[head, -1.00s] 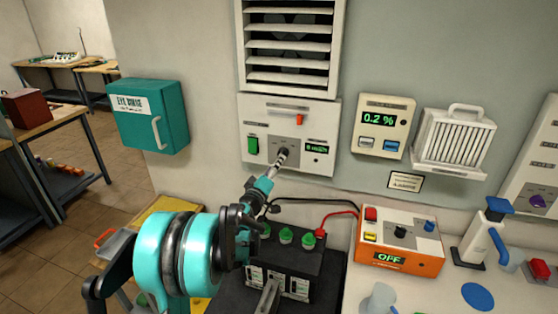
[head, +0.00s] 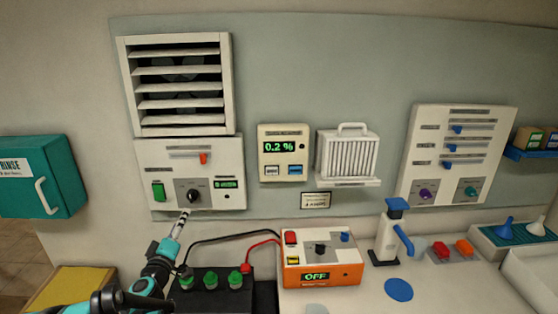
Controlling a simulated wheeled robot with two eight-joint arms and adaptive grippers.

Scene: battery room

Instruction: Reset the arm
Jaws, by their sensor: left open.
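My left arm comes in from the lower left. Its slim gripper (head: 183,217) points up at the white fan control panel (head: 218,164). The gripper tips appear just below the black knob (head: 193,196) on that panel, with a small gap in the picture. The jaws are open and nothing shows between them. My right gripper is not in view.
A black battery (head: 213,300) with green caps stands below the gripper, with black and red cables. An orange charger (head: 320,268) reading OFF sits right of it. A meter (head: 283,152) reads 0.2 %. A teal eye-rinse cabinet (head: 43,178) hangs at left.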

